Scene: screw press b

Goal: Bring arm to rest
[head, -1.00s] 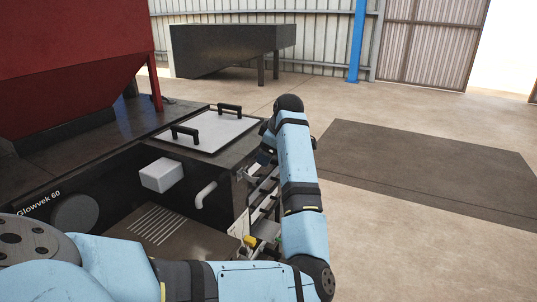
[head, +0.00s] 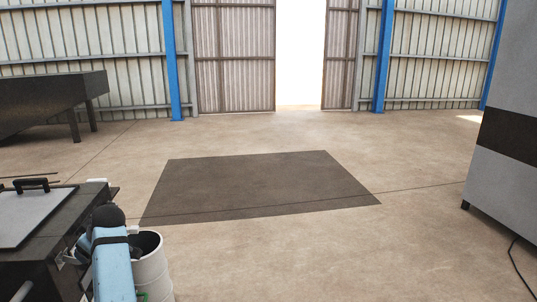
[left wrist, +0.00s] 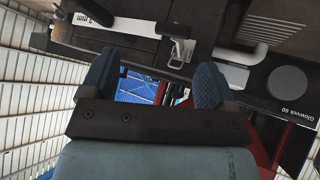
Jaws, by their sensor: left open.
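My left arm (head: 112,268) stands at the lower left of the head view, beside the dark machine (head: 68,232). Its gripper is mostly hidden there. In the left wrist view the left gripper (left wrist: 155,82) shows two blue fingertips spread apart with nothing between them. Beyond the fingers, the machine front appears upside down, with a metal latch (left wrist: 181,47), a pale curved handle (left wrist: 240,55) and the lettering Glowvek 60 (left wrist: 296,111). I cannot tell whether the fingers touch anything. My right arm and gripper are in no view.
The machine's light lid (head: 20,222) has a black handle. A white barrel (head: 154,268) stands close beside my left arm. A dark floor patch (head: 260,185) lies ahead on open concrete. A grey cabinet (head: 508,150) stands at right, with a cable (head: 517,265) near it.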

